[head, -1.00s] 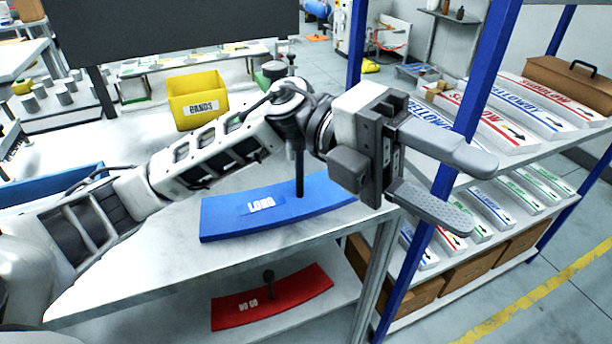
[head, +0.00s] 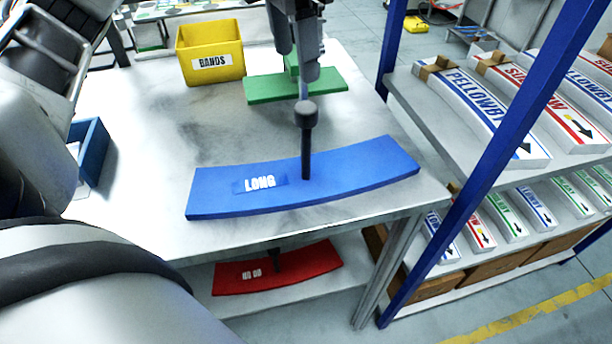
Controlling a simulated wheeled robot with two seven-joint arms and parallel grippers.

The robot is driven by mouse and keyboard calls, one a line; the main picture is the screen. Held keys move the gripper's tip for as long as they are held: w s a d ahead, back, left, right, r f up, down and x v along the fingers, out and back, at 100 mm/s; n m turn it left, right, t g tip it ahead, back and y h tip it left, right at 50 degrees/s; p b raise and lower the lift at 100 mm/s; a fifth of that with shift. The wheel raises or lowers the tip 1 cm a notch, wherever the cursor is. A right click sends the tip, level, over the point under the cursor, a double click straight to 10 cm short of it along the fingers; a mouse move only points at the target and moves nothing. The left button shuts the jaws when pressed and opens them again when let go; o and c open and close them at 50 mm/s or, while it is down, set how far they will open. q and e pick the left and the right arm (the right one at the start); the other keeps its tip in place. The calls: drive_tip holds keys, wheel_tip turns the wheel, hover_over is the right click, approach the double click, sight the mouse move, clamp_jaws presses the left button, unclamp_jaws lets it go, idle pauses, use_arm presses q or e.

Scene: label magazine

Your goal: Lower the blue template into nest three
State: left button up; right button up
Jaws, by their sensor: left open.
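The blue template (head: 350,176), a curved slab labelled LONG, lies flat on the white table near its front edge. A black post with a round knob (head: 306,114) stands up from its middle. My left gripper (head: 297,65) points downward at the top of the head view, just above and behind the knob in the picture. It is open, with nothing seen between its fingers; I cannot tell its exact height over the knob. My right gripper is not in view. I cannot make out nest three in this view.
A green template (head: 325,84) lies behind the blue one, partly hidden by my gripper. A yellow BANDS bin (head: 211,67) stands at the back, a blue tray (head: 92,152) at left. A red template (head: 300,269) lies on the lower shelf. A blue-posted rack (head: 470,140) stands right.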

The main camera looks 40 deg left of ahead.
sight(307, 106)
use_arm(q)
drive_tip(key=f, duration=0.4)
drive_tip(key=shift+w+d+f, duration=0.1)
drive_tip(key=shift+w+d, duration=0.05)
drive_tip(key=shift+w, duration=0.05)
drive_tip(key=shift+w+d+f, duration=0.1)
drive_tip(key=shift+d+f, duration=0.05)
drive_tip(key=shift+f, duration=0.7)
drive_tip(key=shift+w+d+f, duration=0.1)
drive_tip(key=shift+d+f, duration=0.05)
drive_tip(key=shift+f, duration=0.75)
drive_tip(key=shift+w+d+f, duration=0.1)
drive_tip(key=shift+d+f, duration=0.05)
drive_tip(key=shift+f, duration=0.7)
drive_tip(key=shift+r, duration=0.1)
clamp_jaws()
